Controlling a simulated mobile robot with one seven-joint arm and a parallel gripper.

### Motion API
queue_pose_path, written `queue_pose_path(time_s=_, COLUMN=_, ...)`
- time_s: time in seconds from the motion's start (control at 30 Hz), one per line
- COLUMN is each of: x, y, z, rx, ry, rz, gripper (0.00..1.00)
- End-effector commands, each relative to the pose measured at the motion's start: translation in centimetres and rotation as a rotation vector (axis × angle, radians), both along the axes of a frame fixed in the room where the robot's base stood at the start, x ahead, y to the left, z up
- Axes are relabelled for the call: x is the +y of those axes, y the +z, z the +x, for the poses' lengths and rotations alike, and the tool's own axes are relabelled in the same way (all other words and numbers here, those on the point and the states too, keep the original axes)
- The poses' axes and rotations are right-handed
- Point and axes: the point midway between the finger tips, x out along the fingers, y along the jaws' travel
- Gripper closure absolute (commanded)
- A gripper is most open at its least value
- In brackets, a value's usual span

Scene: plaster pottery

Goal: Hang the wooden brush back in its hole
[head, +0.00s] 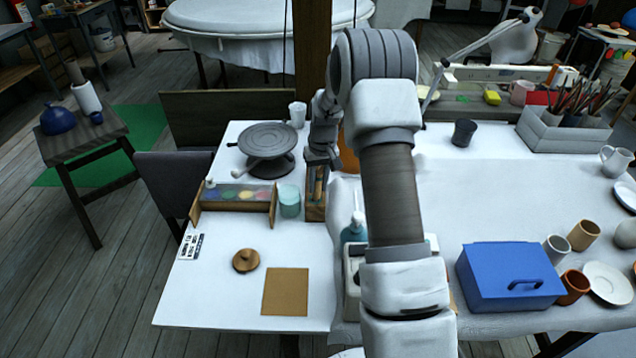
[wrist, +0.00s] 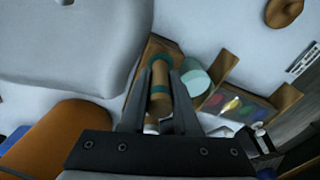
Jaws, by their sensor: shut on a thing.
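My gripper (head: 319,168) is over the left part of the white table and points down. It is shut on the wooden brush (head: 318,186), which hangs roughly upright from the fingers. In the wrist view the brush (wrist: 160,88) is between the two fingers (wrist: 161,100) and shows teal bands. A brown wooden holder (head: 316,210) stands right below the gripper, and part of it shows behind the brush in the wrist view (wrist: 152,48). The brush's lower end overlaps the holder in both views. The hole is hidden, and I cannot tell whether the brush is in it.
A teal cup (head: 289,202) stands close left of the holder, beside a wooden paint rack (head: 236,205). A dark turntable (head: 268,140) is behind it. A soap bottle (head: 355,230) is to the right. A wooden lid (head: 246,261) and brown board (head: 286,292) lie in front.

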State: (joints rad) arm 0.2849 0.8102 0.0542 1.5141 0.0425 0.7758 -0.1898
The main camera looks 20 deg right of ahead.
Motion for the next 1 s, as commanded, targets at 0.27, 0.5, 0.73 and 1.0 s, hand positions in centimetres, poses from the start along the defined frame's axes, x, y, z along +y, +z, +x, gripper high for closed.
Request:
queue_pose_path(time_s=0.27, x=0.0, y=-0.29, z=0.01, rx=0.0, ry=0.0, rz=0.0, gripper=1.0)
queue_pose_path(time_s=0.5, x=0.0, y=-0.66, z=0.01, rx=0.0, ry=0.0, rz=0.0, gripper=1.0)
queue_pose_path(time_s=0.73, x=0.0, y=-0.57, z=0.0, rx=0.0, ry=0.0, rz=0.0, gripper=0.36)
queue_pose_path(time_s=1.0, x=-0.01, y=-0.46, z=0.01, rx=0.0, ry=0.0, rz=0.0, gripper=0.36)
